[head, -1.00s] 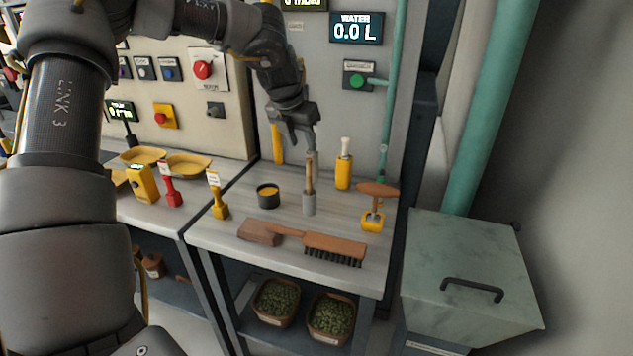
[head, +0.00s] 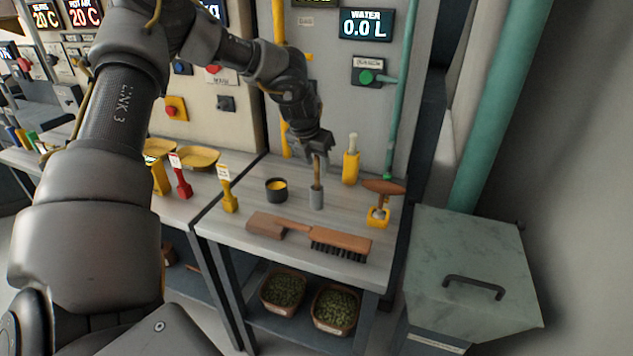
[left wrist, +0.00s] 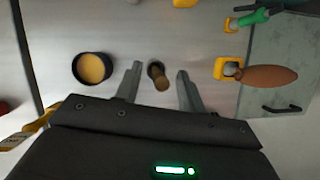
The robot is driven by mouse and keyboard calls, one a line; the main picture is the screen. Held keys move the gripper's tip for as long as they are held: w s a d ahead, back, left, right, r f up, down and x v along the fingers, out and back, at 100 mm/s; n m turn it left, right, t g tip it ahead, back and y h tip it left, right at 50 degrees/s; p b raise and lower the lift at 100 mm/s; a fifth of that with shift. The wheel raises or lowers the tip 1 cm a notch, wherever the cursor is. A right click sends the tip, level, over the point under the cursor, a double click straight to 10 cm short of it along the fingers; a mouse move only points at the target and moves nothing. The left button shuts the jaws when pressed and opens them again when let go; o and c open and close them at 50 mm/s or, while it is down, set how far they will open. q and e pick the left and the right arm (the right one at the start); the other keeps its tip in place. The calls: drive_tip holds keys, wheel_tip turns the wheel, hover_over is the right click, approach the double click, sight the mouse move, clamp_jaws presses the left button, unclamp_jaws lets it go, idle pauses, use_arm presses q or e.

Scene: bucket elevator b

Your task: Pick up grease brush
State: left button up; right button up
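The grease brush (head: 317,172) stands upright in a small grey holder (head: 316,198) on the workbench, its wooden handle pointing up. In the left wrist view the handle (left wrist: 160,80) shows end-on. My left gripper (head: 318,152) points down over it from above. In the left wrist view the two fingers of my left gripper (left wrist: 159,70) are apart, one on each side of the handle, with gaps visible. The brush's lower end is hidden in the holder. My right gripper is not in view.
A dark pot of yellow grease (head: 276,189) stands left of the holder. A wooden-backed brush (head: 340,241) lies in front. A yellow-based tool with a wooden grip (head: 384,188) is to the right, and a yellow bottle-like item (head: 351,167) stands behind.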

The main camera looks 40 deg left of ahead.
use_arm(q)
drive_tip(key=x, duration=0.2)
drive_tip(key=shift+w+f, duration=0.15)
drive_tip(key=shift+f, duration=0.15)
drive_tip(key=shift+c, duration=0.8)
clamp_jaws()
drive_tip(key=shift+r, duration=0.15)
